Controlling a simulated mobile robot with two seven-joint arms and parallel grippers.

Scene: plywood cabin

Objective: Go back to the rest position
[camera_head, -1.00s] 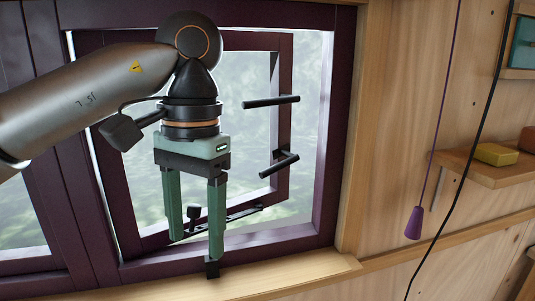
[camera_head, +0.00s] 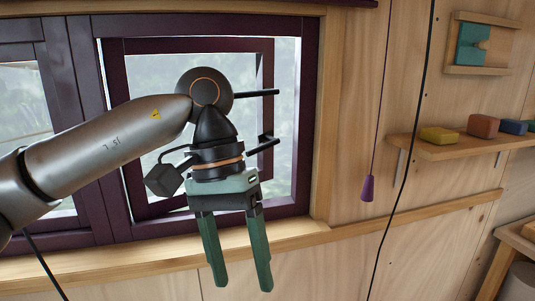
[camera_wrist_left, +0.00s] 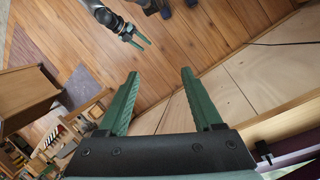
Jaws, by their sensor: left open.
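My left gripper (camera_head: 243,287) hangs in front of the purple window, its green fingers pointing down below the sill. Its jaws are open and empty, and nothing lies between the fingers in the left wrist view (camera_wrist_left: 160,73). Its arm comes in from the left. A second gripper with green fingers, my right one (camera_wrist_left: 139,40), shows small at the top of the left wrist view, over the wooden floor. Its jaw gap is too small to judge. The purple inner window sash (camera_head: 264,65) stands at an angle in its frame, partly hidden behind my left arm.
The window sill (camera_head: 290,236) runs just behind my left gripper. To the right hang a purple cord pull (camera_head: 367,188) and a black cable. A wall shelf (camera_head: 450,150) holds several coloured blocks. In the left wrist view, wooden furniture (camera_wrist_left: 28,95) stands at the left.

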